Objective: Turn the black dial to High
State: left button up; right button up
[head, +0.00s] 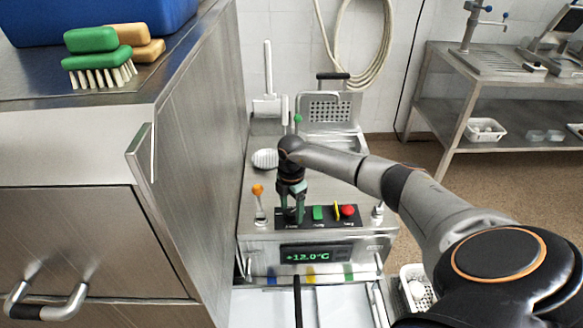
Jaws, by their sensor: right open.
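A steel machine has a black control panel (332,224) on its sloped front. The panel carries a green button (318,212), a thin yellow part (337,209) and a red button (348,211). My right gripper (291,214) is open and points down at the left end of this panel. The black dial cannot be made out; the gripper covers the left part of the panel, where it may be. I cannot tell whether the fingers touch anything. The dial's setting and any High mark are not readable. My left gripper is out of view.
The display (305,256) below reads +12.0°C. An orange-knobbed lever (258,195) stands left of the panel. A perforated basket (330,108) is behind. A steel cabinet (195,120) closes in the left side. Open floor lies right, before a steel table (465,120).

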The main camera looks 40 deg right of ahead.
aim_at(291, 211)
notch_tip(291, 211, up, 12)
jog(key=shift+r+b, duration=0.25)
jog(key=shift+b, duration=0.1)
dwell(0.8)
